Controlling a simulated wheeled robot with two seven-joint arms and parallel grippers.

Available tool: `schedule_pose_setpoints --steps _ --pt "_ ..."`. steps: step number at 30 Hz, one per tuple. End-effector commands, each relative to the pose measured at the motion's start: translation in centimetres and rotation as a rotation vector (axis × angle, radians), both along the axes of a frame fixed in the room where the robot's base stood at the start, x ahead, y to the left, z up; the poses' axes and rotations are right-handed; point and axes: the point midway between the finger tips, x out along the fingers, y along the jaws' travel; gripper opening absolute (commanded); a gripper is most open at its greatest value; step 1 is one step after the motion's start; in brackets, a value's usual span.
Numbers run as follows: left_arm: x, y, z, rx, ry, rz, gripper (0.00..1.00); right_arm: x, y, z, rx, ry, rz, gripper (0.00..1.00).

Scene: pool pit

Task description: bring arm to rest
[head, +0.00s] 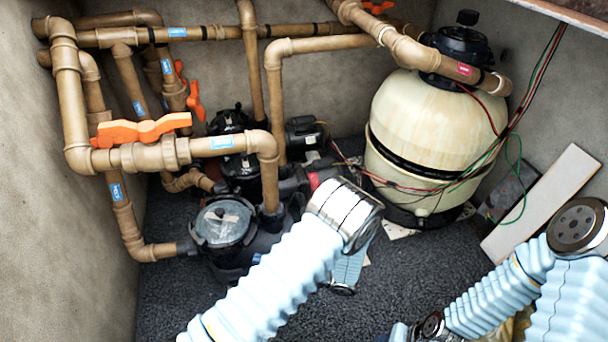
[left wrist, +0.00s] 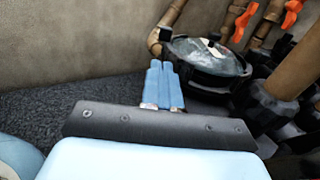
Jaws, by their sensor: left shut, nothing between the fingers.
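My left gripper (left wrist: 161,68) shows in the left wrist view with its two light blue fingers side by side, shut and empty. The fingers point towards the dark pump with a clear round lid (left wrist: 208,57), apart from it as far as I can tell. In the head view my left arm (head: 280,275) rises from the bottom and bends at a silver joint.
Brown pipes with orange valve handles (head: 140,130) fill the left and back. A cream filter tank (head: 430,135) with loose wires stands at the back right. A pale board (head: 545,200) leans at the right. Dark gravel floor (head: 400,270) is open between tank and arms.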

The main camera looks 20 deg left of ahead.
Motion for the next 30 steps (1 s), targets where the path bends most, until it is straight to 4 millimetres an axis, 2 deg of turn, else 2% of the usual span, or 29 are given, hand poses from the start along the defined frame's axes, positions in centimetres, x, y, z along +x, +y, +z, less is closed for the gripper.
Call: schedule_pose_setpoints --steps 4,6,8,11,13,15,16,18,21,23,27,30 --pt "-0.2 0.1 -0.1 -0.011 0.003 0.008 0.0 0.0 0.0 0.1 0.0 0.0 0.0 0.43" --pt "-1.2 0.6 -0.7 -0.064 0.014 0.048 0.0 0.0 0.0 0.5 0.0 0.0 0.0 0.43" --pt "-3.0 1.3 -1.8 -0.16 0.026 0.121 0.0 0.0 0.0 1.2 0.0 0.0 0.001 0.43" --pt "-8.2 1.1 -4.7 -0.432 0.028 0.341 0.0 -0.1 0.1 2.8 0.001 0.0 0.003 0.43" --pt "-12.3 -0.9 -6.4 -0.661 -0.02 0.551 0.0 -0.1 0.2 4.1 0.002 -0.001 0.004 0.43" --pt "-15.1 -4.3 -7.3 -0.879 -0.123 0.771 0.0 -0.1 0.3 5.3 0.003 -0.001 0.006 0.43" --pt "-15.7 -5.8 -7.4 -0.962 -0.181 0.864 0.0 -0.2 0.4 5.8 0.003 -0.001 0.007 0.43" --pt "-15.9 -9.1 -6.9 -1.127 -0.347 1.066 0.0 -0.2 0.5 6.9 0.004 -0.001 0.009 0.43" --pt "-14.0 -11.9 -5.4 -1.279 -0.625 1.298 0.0 -0.3 0.6 8.1 0.005 0.0 0.011 0.43" --pt "-12.5 -12.4 -4.5 -1.33 -0.786 1.396 0.0 -0.3 0.6 8.7 0.005 0.0 0.012 0.43" --pt "-9.8 -11.7 -2.9 -1.372 -1.071 1.517 0.0 -0.4 0.7 9.4 0.006 0.0 0.014 0.43" --pt "-8.9 -11.1 -2.5 -1.374 -1.167 1.545 0.0 -0.4 0.8 9.5 0.006 0.0 0.014 0.43"
